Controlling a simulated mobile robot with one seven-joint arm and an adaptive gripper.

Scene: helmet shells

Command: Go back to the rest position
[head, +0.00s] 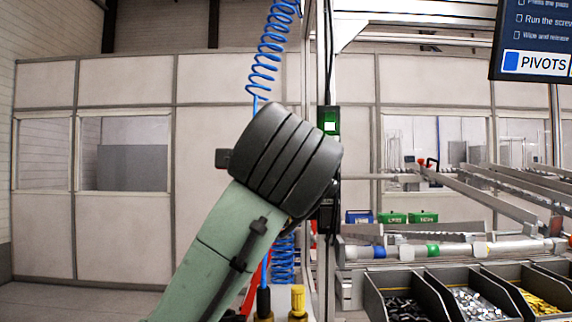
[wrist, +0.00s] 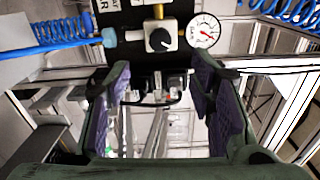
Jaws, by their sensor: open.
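My gripper (wrist: 160,112) shows in the wrist view with its two purple-padded fingers spread wide apart. It is open, and nothing is between the pads. In the head view my green arm with its black ribbed joint rises through the middle of the picture. The gripper's fingers cannot be seen there. No helmet shell can be made out in either view.
Parts bins (head: 407,297) stand at the lower right, below a rail (head: 450,249). A blue coiled hose (head: 268,50) hangs above my arm. In the wrist view a pressure gauge (wrist: 204,31) and black knob (wrist: 160,40) lie beyond the fingers. A screen (head: 535,40) hangs upper right.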

